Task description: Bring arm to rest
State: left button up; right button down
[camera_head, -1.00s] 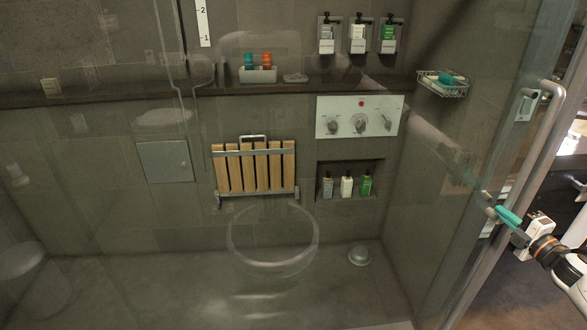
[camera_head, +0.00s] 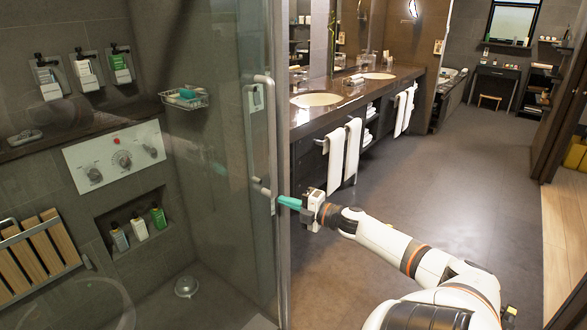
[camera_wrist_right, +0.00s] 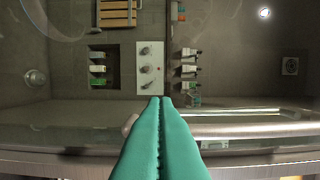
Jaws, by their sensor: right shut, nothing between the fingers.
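My right arm (camera_head: 390,245) comes in from the lower right of the head view and reaches left to the glass shower door. My right gripper (camera_head: 283,201) has teal fingers. They are shut with nothing between them, close to the lower end of the door handle (camera_head: 265,135). I cannot tell from the head view whether they touch it. In the right wrist view the closed teal fingers (camera_wrist_right: 160,140) point at the glass, with the handle bar (camera_wrist_right: 250,130) just to their right. My left gripper is not in view.
Behind the glass are a control panel (camera_head: 115,158), a niche with bottles (camera_head: 138,228), a wire soap basket (camera_head: 185,98) and a slatted wooden seat (camera_head: 38,255). To the right stands a vanity counter (camera_head: 340,95) with hanging white towels (camera_head: 352,150). The floor (camera_head: 470,180) there is clear.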

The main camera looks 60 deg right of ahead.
jog(key=shift+s+f, duration=0.1)
jog(key=shift+s, duration=0.9)
